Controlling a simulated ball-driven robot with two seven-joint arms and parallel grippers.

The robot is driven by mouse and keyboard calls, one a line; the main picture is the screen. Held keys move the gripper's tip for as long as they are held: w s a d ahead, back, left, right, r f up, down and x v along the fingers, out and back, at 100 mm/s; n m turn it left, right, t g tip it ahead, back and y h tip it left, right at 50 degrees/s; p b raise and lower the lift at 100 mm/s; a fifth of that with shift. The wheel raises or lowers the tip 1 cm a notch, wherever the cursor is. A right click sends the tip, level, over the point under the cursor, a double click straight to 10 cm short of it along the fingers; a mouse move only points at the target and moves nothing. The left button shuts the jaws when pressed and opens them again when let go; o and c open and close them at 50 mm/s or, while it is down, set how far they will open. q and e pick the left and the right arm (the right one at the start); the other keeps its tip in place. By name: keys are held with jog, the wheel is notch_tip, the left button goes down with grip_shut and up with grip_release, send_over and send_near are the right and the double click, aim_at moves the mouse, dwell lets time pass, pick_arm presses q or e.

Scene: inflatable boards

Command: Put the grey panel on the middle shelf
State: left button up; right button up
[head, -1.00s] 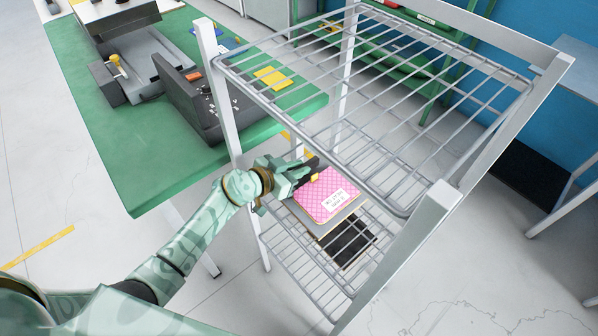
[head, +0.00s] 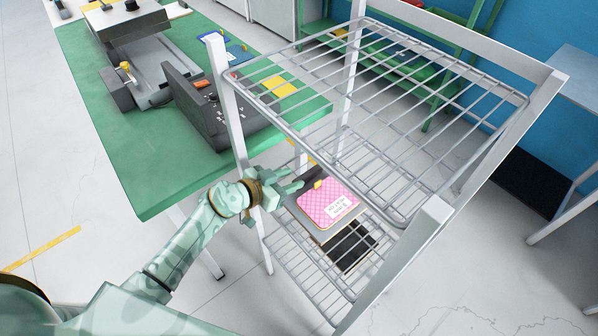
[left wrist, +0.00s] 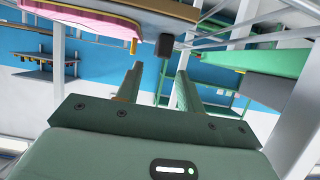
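The grey panel (head: 343,227) shows as a grey border under a pink quilted board (head: 325,203) with a white label. Both lie inside the wire rack, below its top shelf (head: 400,95); I cannot tell exactly how the panel is supported. A dark block, like a handle, sticks out at the panel's edge; it shows in the left wrist view (left wrist: 165,46). My left gripper (head: 296,186) is just left of the panel, its fingers apart and empty. In the left wrist view its fingertips (left wrist: 160,72) sit clear of the block. My right gripper is not in view.
A black panel (head: 352,247) lies lower in the rack, near the lower wire shelf (head: 300,270). White rack posts (head: 226,100) stand close around my left arm. A green table (head: 150,190) with grey equipment stands to the left.

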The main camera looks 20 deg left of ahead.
pick_arm(q)
jog(key=p+v, duration=0.2)
jog(key=v, duration=0.5)
jog(key=shift+s+r, duration=0.1)
jog(key=shift+s, duration=0.05)
